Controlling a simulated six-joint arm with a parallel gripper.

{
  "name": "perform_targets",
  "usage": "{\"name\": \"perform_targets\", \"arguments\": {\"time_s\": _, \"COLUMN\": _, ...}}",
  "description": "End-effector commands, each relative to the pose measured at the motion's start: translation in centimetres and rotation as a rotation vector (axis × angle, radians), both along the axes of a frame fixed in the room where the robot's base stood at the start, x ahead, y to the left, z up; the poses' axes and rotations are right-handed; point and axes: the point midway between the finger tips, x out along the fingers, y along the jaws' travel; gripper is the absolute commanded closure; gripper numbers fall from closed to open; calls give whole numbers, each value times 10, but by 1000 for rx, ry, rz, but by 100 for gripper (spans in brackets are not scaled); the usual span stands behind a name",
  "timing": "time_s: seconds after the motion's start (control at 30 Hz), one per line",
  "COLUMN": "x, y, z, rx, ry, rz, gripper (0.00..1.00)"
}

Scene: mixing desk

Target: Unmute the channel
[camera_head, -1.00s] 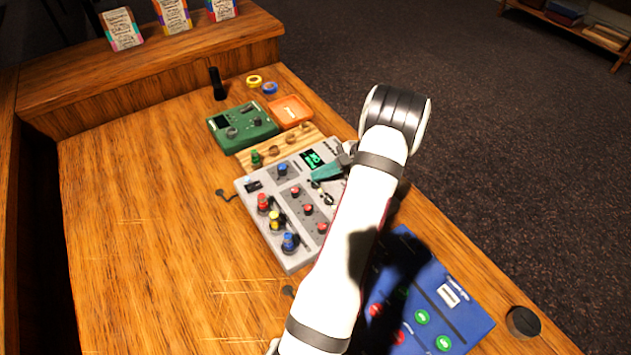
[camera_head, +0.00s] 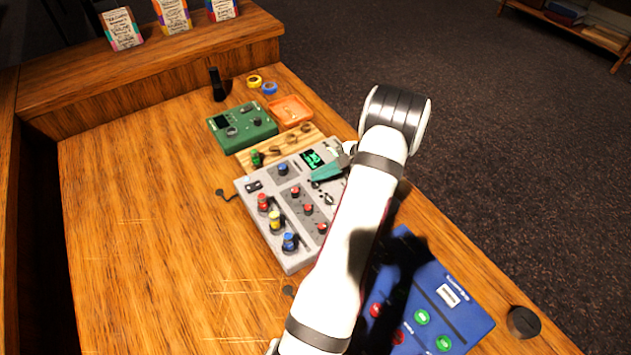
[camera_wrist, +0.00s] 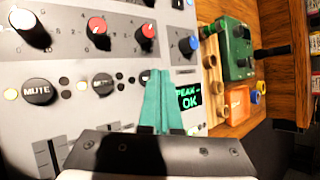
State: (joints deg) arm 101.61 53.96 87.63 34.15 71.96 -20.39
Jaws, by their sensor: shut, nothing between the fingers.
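The grey mixer (camera_head: 262,187) lies on the desk, partly hidden by my arm. In the wrist view it has round black MUTE buttons: a left one (camera_wrist: 38,91) and a middle one (camera_wrist: 103,84). A third, at the fingertips, is mostly hidden. A paler light (camera_wrist: 82,86) sits beside the middle button. My gripper (camera_wrist: 156,74) has its teal fingers together and empty, over the third button's spot beside the display (camera_wrist: 188,97). I cannot tell whether they touch it. The gripper also shows in the head view (camera_head: 316,177).
Knobs (camera_wrist: 97,26) stand in rows above the buttons, and fader slots (camera_wrist: 48,155) lie below. A green box (camera_head: 241,127), an orange tray (camera_head: 291,110) and a wooden strip with rings lie behind the mixer. A blue panel (camera_head: 455,318) is in front. The desk's left side is clear.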

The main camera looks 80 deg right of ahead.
Motion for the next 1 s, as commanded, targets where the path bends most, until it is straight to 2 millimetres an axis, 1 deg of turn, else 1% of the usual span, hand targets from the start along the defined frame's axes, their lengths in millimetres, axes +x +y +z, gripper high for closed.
{"name": "perform_targets", "arguments": {"time_s": 0.23, "x": 0, "y": 0, "z": 3, "rx": -1, "ry": -1, "rz": -1, "gripper": 100}}
{"name": "perform_targets", "arguments": {"time_s": 0.6, "x": 0, "y": -1, "z": 52, "rx": -3, "ry": -1, "rz": 0, "gripper": 100}}
{"name": "perform_targets", "arguments": {"time_s": 0.7, "x": 0, "y": 0, "z": 60, "rx": -1, "ry": 0, "rz": -1, "gripper": 100}}
{"name": "perform_targets", "arguments": {"time_s": 1.0, "x": 0, "y": 0, "z": 61, "rx": 0, "ry": -1, "rz": -1, "gripper": 100}}
